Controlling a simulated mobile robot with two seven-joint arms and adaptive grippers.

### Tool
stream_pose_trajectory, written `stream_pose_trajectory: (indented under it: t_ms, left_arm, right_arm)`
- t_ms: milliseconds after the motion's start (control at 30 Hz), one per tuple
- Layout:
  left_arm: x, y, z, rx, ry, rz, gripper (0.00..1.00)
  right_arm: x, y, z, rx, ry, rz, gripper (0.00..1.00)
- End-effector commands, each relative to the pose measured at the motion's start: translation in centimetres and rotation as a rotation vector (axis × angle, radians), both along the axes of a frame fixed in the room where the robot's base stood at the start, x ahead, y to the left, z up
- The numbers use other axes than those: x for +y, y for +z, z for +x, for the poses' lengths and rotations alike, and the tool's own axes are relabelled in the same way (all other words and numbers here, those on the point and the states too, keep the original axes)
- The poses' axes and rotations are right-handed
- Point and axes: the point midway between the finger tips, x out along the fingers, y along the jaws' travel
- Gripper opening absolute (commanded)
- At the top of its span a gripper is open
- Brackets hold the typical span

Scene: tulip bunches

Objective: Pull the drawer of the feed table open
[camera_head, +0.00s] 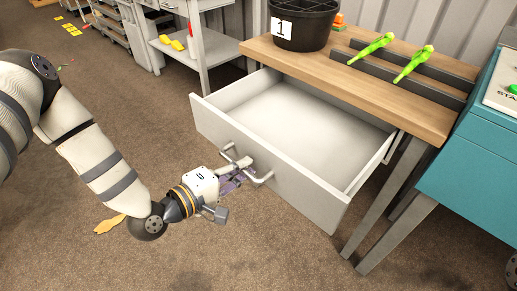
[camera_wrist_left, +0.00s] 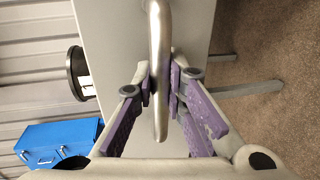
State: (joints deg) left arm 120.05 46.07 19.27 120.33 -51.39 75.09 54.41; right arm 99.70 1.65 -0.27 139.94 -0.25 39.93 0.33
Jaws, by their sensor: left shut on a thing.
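The feed table (camera_head: 345,70) has a wooden top, and its pale grey drawer (camera_head: 268,160) is pulled well out. The drawer is empty inside. My left gripper (camera_head: 235,177) is at the drawer's front, at the metal bar handle (camera_head: 262,180). In the left wrist view the handle (camera_wrist_left: 158,70) passes between the purple fingers (camera_wrist_left: 160,92), which are shut on it from both sides. The plain drawer front (camera_wrist_left: 200,25) fills the space behind it. My right gripper is not in either view.
A black bucket marked 1 (camera_head: 302,25) and two green tulip bunches (camera_head: 371,48) on dark rails are on the tabletop. A teal machine (camera_head: 480,150) stands close at right. A grey shelf cart (camera_head: 205,50) is behind. Floor in front is mostly clear.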

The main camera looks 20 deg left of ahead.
Motion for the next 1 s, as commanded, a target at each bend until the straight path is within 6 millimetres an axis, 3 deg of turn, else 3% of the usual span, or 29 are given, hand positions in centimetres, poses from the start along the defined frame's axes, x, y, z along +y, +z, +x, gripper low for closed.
stream_pose_trajectory:
  t_ms: [233,667,700,767,1000]
  left_arm:
    - [0.9,0.2,-2.3,-0.005,0.001,-0.001,0.0]
    - [1.0,0.1,-2.7,-0.006,0.001,-0.001,0.0]
    - [1.0,0.1,-2.7,-0.006,0.001,-0.001,0.16]
    - [1.0,0.1,-2.7,-0.005,0.001,-0.001,0.3]
    - [1.0,0.0,-2.7,-0.003,0.0,0.0,0.33]
  right_arm:
    - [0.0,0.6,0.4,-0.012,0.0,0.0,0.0]
    - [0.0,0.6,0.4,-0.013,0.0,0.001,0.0]
    - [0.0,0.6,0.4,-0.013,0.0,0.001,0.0]
    - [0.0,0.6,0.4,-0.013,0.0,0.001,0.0]
    - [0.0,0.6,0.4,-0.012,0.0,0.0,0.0]
